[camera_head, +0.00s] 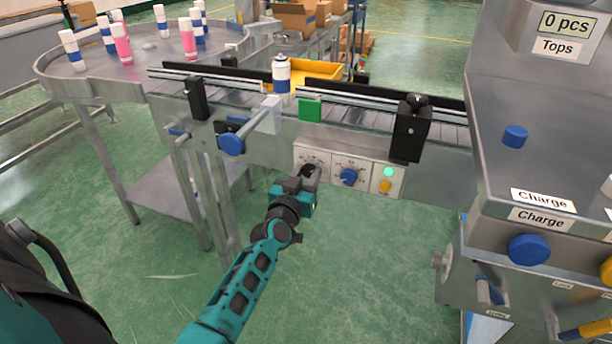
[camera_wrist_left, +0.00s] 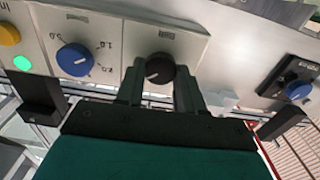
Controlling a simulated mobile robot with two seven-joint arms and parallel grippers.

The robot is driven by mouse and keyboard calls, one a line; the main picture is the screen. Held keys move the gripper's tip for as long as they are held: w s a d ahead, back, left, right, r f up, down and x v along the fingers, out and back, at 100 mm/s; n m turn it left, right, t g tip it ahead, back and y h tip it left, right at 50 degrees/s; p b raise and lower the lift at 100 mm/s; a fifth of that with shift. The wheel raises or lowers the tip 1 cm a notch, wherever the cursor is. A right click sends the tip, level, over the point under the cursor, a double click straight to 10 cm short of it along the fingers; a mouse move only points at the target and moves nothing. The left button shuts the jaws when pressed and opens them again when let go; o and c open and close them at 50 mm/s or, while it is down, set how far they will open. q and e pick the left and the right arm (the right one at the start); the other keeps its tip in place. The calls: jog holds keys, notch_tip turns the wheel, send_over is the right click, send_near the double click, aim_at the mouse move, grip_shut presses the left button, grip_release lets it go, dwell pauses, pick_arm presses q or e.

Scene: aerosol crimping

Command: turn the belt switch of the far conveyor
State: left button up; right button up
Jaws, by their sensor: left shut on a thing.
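The belt switch is a black round knob (camera_head: 309,169) on the left plate of the control panel on the conveyor's front side. In the left wrist view the black knob (camera_wrist_left: 160,67) sits between the two fingers, and its white mark points left and slightly down. My left gripper (camera_head: 312,177) is shut on this knob; the fingers cover part of it in the head view. The conveyor (camera_head: 355,114) runs behind the panel, with a white and blue can (camera_head: 281,76) standing upright on it. My right gripper is not in view.
Beside the knob are a blue dial (camera_head: 348,177), a lit green lamp (camera_head: 388,172) and an orange button (camera_head: 386,186). A blue hand knob (camera_head: 231,144) sticks out at left. A round table (camera_head: 90,84) holds several cans. The crimping machine (camera_head: 540,110) stands at right.

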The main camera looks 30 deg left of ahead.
pick_arm(q)
jog(key=c, duration=0.4)
jog(key=shift+n, duration=0.3)
jog(key=n, duration=0.3)
jog(key=shift+n+p, duration=0.35)
jog(key=shift+n, duration=0.05)
jog(key=n, duration=0.4)
jog(key=shift+a, duration=0.1)
jog(key=n, duration=0.6)
jog(key=shift+f, duration=0.1)
jog(key=n+b, duration=0.1)
jog(key=n, duration=0.4)
jog(key=shift+n, duration=0.4)
